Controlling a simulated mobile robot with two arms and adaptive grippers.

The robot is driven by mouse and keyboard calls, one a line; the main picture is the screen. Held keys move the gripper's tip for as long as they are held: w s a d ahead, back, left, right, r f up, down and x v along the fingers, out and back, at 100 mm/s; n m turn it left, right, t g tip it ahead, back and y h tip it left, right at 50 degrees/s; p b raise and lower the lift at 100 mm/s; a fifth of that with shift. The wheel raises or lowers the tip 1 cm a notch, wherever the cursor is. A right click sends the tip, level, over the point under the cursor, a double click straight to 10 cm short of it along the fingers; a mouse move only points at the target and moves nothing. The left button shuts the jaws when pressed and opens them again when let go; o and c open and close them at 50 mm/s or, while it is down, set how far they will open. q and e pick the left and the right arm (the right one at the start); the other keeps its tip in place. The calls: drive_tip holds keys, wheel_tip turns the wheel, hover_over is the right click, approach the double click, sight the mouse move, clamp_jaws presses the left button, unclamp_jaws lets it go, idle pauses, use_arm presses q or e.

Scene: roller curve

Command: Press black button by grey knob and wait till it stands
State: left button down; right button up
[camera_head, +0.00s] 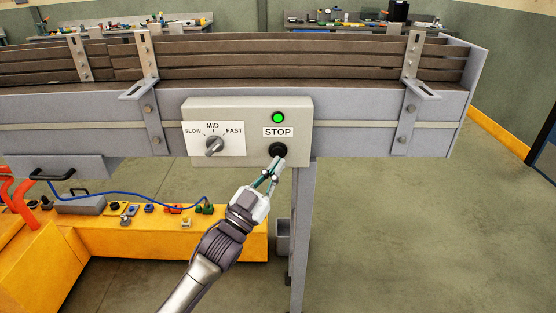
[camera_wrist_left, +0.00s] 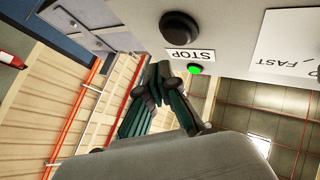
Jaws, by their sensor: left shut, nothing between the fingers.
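The black button (camera_head: 278,149) is on the control box (camera_head: 250,107), below the STOP label and a lit green lamp (camera_head: 278,117). The grey knob (camera_head: 214,146) is to its left, between SLOW and FAST, under MID. My left gripper (camera_head: 278,163) is shut and empty, its tips just below the black button in the head view; I cannot tell whether they touch it. In the left wrist view, the black button (camera_wrist_left: 180,27) and green lamp (camera_wrist_left: 194,69) show beyond the shut fingers (camera_wrist_left: 160,75). The right gripper is not in view.
The roller conveyor (camera_head: 300,62) runs across behind the box, with metal brackets (camera_head: 146,90) on its side. A yellow bench (camera_head: 230,241) with small parts and a blue cable stands below left. Floor on the right is clear.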

use_arm(q)
drive_tip(key=shift+w, duration=0.85)
drive_tip(key=shift+w+b, duration=0.1)
drive_tip(key=shift+b, duration=0.25)
idle(0.6)
drive_tip(key=shift+w, duration=0.3)
drive_tip(key=shift+w+b, duration=0.35)
drive_tip(key=shift+w, duration=0.1)
idle(0.5)
drive_tip(key=shift+s, duration=0.15)
idle(0.3)
drive_tip(key=shift+s+p, duration=0.65)
drive_tip(key=shift+s, duration=0.1)
